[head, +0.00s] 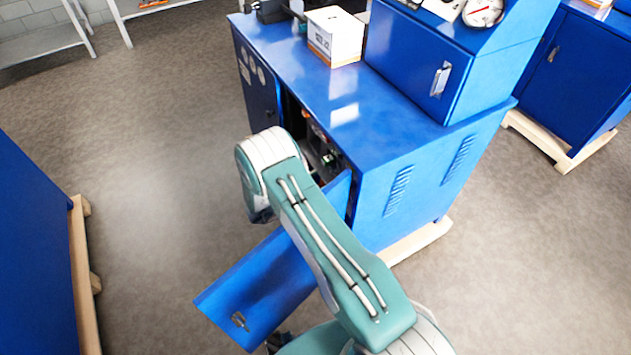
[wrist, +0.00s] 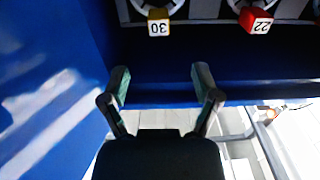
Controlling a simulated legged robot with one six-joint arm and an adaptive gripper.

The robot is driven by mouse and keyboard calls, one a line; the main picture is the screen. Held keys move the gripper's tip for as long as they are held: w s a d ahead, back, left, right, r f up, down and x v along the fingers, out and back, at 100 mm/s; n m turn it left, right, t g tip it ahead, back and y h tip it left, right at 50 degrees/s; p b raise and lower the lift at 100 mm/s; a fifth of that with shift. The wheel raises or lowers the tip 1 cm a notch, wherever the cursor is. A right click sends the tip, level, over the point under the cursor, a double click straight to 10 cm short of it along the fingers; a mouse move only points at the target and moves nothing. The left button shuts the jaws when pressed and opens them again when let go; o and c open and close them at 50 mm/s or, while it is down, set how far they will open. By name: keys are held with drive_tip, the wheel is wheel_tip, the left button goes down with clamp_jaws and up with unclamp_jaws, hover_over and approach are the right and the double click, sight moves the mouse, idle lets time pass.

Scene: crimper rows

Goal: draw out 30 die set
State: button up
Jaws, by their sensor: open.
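The 30 die set shows in the wrist view as a pale ring cut off by the top edge, with a yellow tag (wrist: 159,22) marked 30, seen upside down. My gripper (wrist: 161,82) is open and empty. Its two fingertips lie below the tag in the picture, apart from it, with a dark gap between. The die set cannot be made out there.
A red tag (wrist: 256,20) marked 22 hangs right of the yellow one. The cabinet's open blue door (head: 262,290) stands beside my arm; a blue panel (wrist: 45,90) is close on the wrist view's left. A white box (head: 335,37) sits on top.

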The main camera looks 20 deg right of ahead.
sight(350, 167)
drive_tip(key=shift+w+d, duration=0.35)
drive_tip(key=shift+d, duration=1.5)
drive_tip(key=shift+w+d, duration=0.3)
drive_tip(key=shift+d, duration=1.6)
drive_tip(key=shift+w+d, duration=0.35)
drive_tip(key=shift+d, duration=1.5)
drive_tip(key=shift+a, duration=0.2)
drive_tip(key=shift+c, duration=0.3)
clamp_jaws()
drive_tip(key=shift+r, duration=0.15)
drive_tip(key=s+a, duration=0.1)
drive_tip(key=a, duration=0.8)
drive_tip(key=shift+s+a, duration=0.15)
drive_tip(key=shift+s, duration=0.25)
